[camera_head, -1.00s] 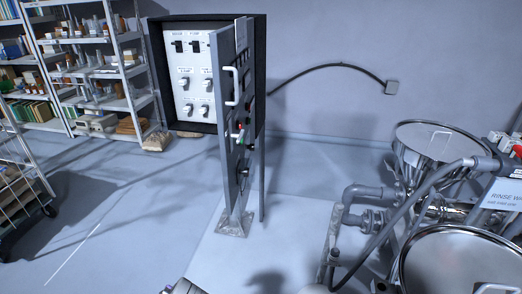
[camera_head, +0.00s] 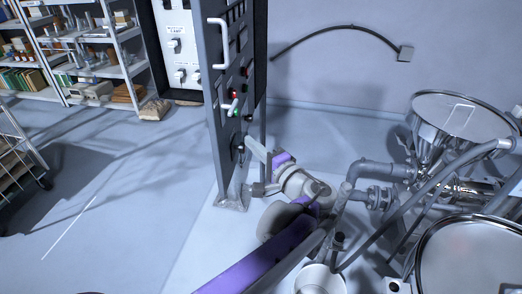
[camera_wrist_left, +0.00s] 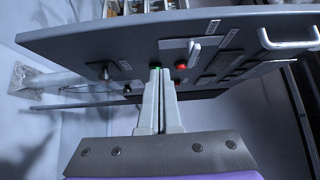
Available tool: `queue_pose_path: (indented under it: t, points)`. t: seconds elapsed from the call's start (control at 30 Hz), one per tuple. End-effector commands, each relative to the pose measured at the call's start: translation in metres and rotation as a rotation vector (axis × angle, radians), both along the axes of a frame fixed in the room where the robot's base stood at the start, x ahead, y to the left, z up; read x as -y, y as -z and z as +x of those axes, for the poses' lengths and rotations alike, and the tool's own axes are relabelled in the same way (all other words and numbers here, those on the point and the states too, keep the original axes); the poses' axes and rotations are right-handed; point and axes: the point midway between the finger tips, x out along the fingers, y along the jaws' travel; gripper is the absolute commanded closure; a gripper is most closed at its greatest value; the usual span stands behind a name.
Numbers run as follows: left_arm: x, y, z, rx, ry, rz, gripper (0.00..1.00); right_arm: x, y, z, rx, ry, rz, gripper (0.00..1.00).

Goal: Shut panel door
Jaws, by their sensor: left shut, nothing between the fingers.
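The grey panel door (camera_head: 214,125) stands open, swung out from the dark cabinet with its white switch panel (camera_head: 177,70). A pale bar handle (camera_head: 226,45) is on its outer face, above a red and a green light and a small lever. My left gripper (camera_head: 248,142) is shut and empty at the lower part of that outer face. My right gripper is not in view.
A post on a floor foot (camera_head: 232,203) stands under the door. A steel hopper (camera_head: 462,118), pipes (camera_head: 378,170) and a round vessel (camera_head: 475,255) crowd the right. Shelves (camera_head: 95,60) and a wire cart (camera_head: 22,150) stand left, with open floor between.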

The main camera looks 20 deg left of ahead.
Motion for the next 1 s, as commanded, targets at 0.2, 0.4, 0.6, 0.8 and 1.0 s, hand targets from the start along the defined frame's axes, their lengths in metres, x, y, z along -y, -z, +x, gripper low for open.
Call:
queue_pose_path:
  t: [0.2, 0.4, 0.6, 0.8, 1.0]
  points:
    - [-0.038, 0.0, 0.028, -0.001, -0.004, 0.001, 1.0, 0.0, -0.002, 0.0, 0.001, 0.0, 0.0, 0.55]
    - [-0.065, 0.0, 0.023, 0.0, -0.002, 0.0, 1.0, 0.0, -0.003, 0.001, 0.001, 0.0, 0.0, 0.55]
    - [-0.074, 0.0, 0.021, -0.001, 0.0, -0.001, 1.0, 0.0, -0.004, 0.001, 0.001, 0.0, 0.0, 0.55]
    - [-0.074, 0.0, 0.021, -0.001, 0.001, -0.001, 1.0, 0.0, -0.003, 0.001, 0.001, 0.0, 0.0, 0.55]
    - [-0.075, 0.0, 0.021, -0.001, 0.004, -0.001, 1.0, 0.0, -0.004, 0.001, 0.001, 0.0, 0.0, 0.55]
